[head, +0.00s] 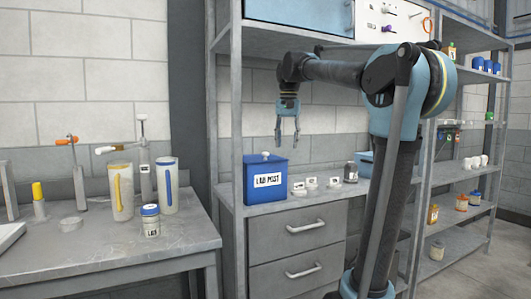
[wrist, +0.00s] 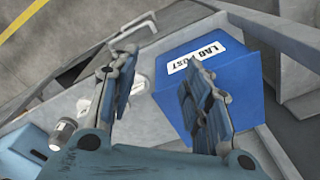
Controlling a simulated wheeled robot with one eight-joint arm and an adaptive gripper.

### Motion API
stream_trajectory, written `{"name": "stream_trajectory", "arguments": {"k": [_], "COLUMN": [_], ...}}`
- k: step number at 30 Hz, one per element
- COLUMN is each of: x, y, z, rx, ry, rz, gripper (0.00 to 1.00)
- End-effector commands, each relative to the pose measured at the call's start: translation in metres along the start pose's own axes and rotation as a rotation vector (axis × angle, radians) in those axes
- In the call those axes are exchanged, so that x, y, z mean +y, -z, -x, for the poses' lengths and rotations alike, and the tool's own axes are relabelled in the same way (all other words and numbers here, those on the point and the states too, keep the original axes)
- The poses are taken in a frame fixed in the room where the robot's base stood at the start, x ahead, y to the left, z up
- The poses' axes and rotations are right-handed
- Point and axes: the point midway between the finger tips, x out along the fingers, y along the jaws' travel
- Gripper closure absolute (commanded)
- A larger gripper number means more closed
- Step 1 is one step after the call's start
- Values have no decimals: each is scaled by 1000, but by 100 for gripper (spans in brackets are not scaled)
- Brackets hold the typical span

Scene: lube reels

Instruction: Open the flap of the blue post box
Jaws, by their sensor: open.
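The blue post box (head: 266,184) stands on the grey shelf counter, with a white "LAB POST" label on its front and a small pale knob (head: 265,155) on top. Its top looks shut in the head view. My gripper (head: 287,140) hangs above and slightly right of the box, fingers pointing down, open and empty. In the wrist view the blue box (wrist: 240,75) lies behind and right of my gripper (wrist: 165,75). The right finger overlaps part of the box in that view; I cannot tell that they touch. The knob is not visible there.
Small white labelled items (head: 312,182) and a dark bottle (head: 350,171) sit right of the box. Drawers (head: 300,239) are below. A workbench (head: 100,255) with jugs and a jar (head: 150,220) stands left.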

Motion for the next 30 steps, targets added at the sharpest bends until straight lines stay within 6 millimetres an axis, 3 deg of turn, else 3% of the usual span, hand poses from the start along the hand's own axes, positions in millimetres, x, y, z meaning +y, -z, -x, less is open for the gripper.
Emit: {"name": "stream_trajectory", "arguments": {"k": [3, 9, 16, 23, 30], "x": [-29, -72, -98, -100, -99], "y": [18, 40, 51, 52, 50], "z": [24, 54, 69, 61, 27], "rx": [-13, -32, -42, -44, -43], "ry": [-6, -18, -26, -27, -27], "rz": [-20, -58, -83, -87, -87], "gripper": [56, 56, 56, 56, 56]}}
